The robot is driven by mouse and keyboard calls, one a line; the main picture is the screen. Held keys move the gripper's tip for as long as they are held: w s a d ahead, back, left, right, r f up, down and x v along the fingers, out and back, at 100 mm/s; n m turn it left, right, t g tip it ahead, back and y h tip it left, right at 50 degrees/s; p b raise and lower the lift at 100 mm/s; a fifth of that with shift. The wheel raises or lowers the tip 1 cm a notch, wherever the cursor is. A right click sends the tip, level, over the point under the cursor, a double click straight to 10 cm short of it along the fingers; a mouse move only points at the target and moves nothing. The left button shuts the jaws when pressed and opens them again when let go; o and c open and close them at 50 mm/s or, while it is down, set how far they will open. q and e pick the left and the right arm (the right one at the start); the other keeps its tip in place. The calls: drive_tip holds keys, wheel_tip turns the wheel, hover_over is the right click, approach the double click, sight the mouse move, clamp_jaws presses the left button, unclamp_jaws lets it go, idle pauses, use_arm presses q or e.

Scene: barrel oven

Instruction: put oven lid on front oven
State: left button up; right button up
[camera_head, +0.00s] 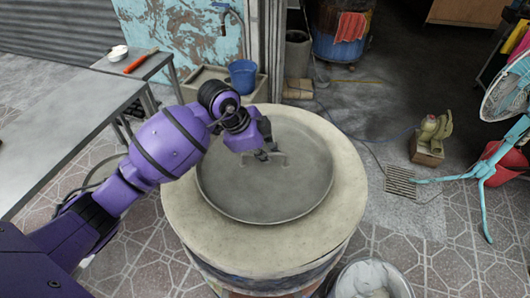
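The front oven (345,205) is a barrel with a wide, pale, round top, below the centre of the head view. The grey round oven lid (290,195) lies over the middle of that top and looks roughly level. Whether it is fully seated cannot be told. A small handle (279,160) stands near the lid's middle. My purple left arm comes in from the left, and my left gripper (264,153) is at the handle with its fingers pointing down. The fingers are small and partly hidden, so their grip on the handle is unclear. My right gripper is out of view.
A grey table (60,125) stands at the left, with a hammer (140,61) on a smaller table behind. A blue bucket (243,76) and another barrel (338,35) stand behind. A clear bin (372,280) touches the front right. A fan (505,95) stands at right.

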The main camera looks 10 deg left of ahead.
use_arm(q)
drive_tip(key=o, duration=0.4)
drive_tip(key=shift+c, duration=0.2)
drive_tip(key=v, duration=1.2)
drive_tip(key=shift+p, duration=0.45)
drive_tip(key=shift+s+d, duration=0.1)
drive_tip(key=shift+s, duration=0.1)
